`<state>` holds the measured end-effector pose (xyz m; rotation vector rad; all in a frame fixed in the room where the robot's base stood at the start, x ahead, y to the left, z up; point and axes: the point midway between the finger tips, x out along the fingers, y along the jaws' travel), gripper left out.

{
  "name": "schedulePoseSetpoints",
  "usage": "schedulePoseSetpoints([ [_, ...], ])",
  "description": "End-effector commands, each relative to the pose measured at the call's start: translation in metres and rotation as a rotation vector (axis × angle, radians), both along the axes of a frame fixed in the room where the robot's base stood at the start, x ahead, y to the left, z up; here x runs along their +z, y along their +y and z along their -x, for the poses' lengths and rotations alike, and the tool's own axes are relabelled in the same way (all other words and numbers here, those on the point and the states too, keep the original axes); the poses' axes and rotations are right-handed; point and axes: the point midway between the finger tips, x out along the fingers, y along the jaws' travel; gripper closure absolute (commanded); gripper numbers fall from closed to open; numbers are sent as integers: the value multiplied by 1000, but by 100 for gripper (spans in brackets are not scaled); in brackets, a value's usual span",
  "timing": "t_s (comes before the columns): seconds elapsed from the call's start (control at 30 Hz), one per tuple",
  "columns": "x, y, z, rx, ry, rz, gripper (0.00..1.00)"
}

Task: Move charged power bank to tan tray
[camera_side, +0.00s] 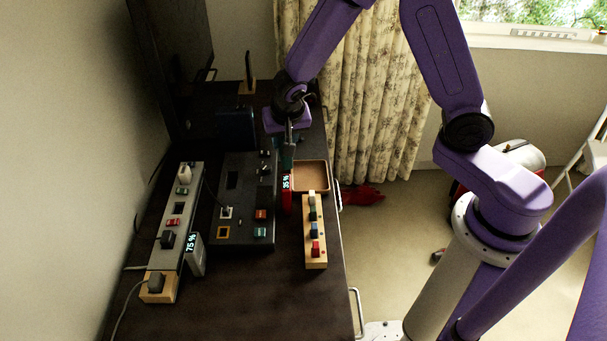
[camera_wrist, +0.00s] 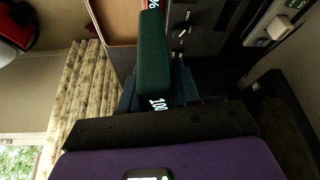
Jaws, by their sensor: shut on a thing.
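My gripper (camera_side: 288,143) is shut on a dark green power bank (camera_wrist: 153,60), whose display reads 100 in the wrist view. In the side view the green power bank (camera_side: 288,157) is partly hidden by the fingers and hangs over the desk, just left of the tan tray's far part. The tan tray (camera_side: 325,178) looks empty and also shows in the wrist view (camera_wrist: 115,42). A red power bank (camera_side: 286,198) reading 35 % stands beside the tray's left side, just below the held one in the picture. A grey power bank (camera_side: 196,262) reading 75 % stands farther left.
A wooden block with coloured pieces (camera_side: 315,245) lies in front of the tray. A black panel (camera_side: 240,238) with switches and sockets and a grey power strip (camera_side: 180,212) with plugs fill the left. The desk's near part (camera_side: 260,300) is clear.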

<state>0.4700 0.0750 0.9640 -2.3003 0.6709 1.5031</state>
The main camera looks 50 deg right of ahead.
Motion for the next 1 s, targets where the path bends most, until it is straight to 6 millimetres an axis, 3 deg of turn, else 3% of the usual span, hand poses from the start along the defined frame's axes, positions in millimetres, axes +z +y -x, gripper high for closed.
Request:
schedulePoseSetpoints([
  [0.1, 3, -21, 11, 108, -4, 3, 100],
  [0.33, 5, -44, 32, 280, 0, 5, 100],
  [0.8, 1, -69, 59, 563, 20, 7, 100],
  [1.0, -6, -73, 55, 711, 35, 9, 100],
])
